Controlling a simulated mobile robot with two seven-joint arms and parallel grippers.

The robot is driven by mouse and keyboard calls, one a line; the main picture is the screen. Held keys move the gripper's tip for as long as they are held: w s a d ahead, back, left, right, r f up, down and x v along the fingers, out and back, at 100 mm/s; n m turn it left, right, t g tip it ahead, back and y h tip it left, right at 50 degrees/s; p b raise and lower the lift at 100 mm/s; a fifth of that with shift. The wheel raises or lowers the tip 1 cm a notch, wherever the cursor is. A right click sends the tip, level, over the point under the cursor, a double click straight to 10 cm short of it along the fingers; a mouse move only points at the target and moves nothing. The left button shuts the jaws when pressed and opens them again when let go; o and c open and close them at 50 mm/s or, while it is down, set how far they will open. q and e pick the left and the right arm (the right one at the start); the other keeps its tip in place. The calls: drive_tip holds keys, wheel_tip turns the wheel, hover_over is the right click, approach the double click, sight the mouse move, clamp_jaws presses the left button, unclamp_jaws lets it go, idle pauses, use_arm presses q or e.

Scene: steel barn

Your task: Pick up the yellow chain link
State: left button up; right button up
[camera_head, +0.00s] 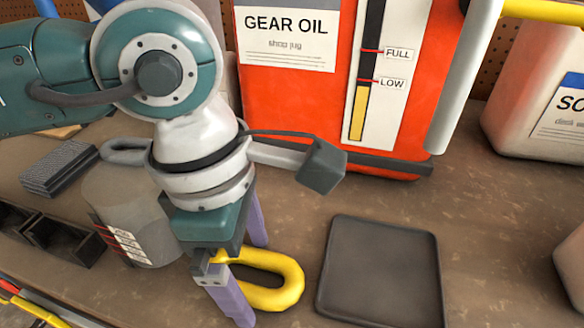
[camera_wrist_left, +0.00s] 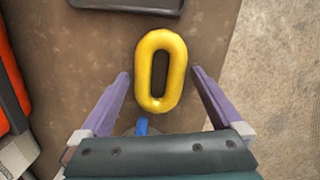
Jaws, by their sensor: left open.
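The yellow chain link (camera_head: 292,270) is an elongated ring on the brown bench top, left of a dark tray. In the head view its left part is hidden behind my left gripper (camera_head: 247,283). In the left wrist view the whole link (camera_wrist_left: 161,70) shows, lying lengthwise between the two purple fingers of my left gripper (camera_wrist_left: 160,74). The fingers are open, one on each side of the link, with visible gaps and nothing gripped. I cannot tell how high the fingertips are above the bench. My right gripper is not seen.
The empty dark tray (camera_head: 380,272) lies right of the link. A red gear oil jug (camera_head: 290,95) stands behind. A grey labelled container (camera_head: 130,215) and dark open bins (camera_head: 62,240) are at left. A pale jug (camera_head: 530,95) stands at right. The bench edge is near the link in the wrist view.

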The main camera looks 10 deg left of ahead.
use_arm(q)
drive_tip(key=c, duration=1.3)
